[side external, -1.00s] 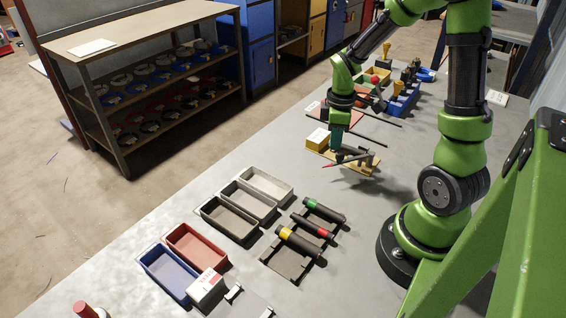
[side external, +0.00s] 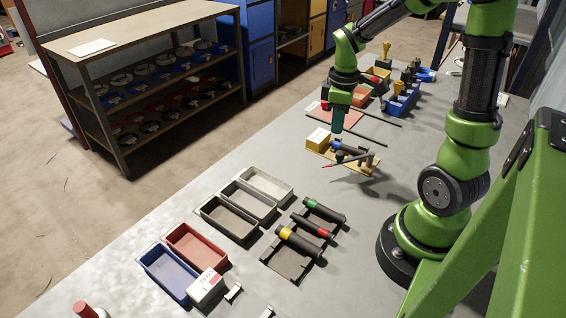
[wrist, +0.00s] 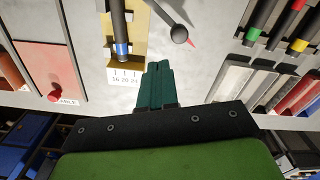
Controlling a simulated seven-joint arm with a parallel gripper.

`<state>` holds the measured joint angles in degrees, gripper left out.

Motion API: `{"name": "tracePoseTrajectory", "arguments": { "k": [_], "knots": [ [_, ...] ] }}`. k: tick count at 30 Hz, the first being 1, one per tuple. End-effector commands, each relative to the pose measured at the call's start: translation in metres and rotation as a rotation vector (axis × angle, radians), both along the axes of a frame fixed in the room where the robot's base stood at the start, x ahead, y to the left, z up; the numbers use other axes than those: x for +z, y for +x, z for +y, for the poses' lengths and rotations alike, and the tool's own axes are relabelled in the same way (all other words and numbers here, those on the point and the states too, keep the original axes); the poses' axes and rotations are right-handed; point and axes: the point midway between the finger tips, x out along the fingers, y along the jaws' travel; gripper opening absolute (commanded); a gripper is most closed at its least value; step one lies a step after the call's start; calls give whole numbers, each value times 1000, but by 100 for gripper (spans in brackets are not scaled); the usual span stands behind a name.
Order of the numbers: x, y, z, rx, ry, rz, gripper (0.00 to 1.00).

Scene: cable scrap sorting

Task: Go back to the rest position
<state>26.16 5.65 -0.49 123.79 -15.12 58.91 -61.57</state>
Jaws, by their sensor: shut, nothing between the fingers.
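My gripper (side external: 338,122) hangs above the far part of the bench, pointing down, its two dark green fingers closed together and empty. In the wrist view the closed fingers (wrist: 160,84) reach up the middle of the picture. Just below and beside the gripper in the side view is a tan wooden fixture (side external: 358,163) holding a dark cylinder with a blue band (side external: 345,149). That cylinder also shows in the wrist view (wrist: 120,30), apart from the fingers.
Grey trays (side external: 226,219), a red tray (side external: 195,246) and a blue tray (side external: 166,272) sit at the near left. A rack (side external: 288,265) holds tools with green, red and yellow bands. A shelf (side external: 140,80) stands across the aisle.

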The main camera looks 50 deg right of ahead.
Motion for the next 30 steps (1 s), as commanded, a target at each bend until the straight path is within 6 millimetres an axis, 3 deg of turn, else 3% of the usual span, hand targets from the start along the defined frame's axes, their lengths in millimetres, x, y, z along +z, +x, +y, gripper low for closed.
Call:
{"name": "tracePoseTrajectory", "arguments": {
  "k": [5,9,15,21,30],
  "knots": [
    [17,-3,26,-309,22,-80,0],
    [48,-6,65,-539,77,-210,0],
    [91,-24,126,-740,238,-391,0],
    [118,-43,163,-709,356,-501,0],
    [129,-48,173,-657,381,-535,0]
  ]
}}
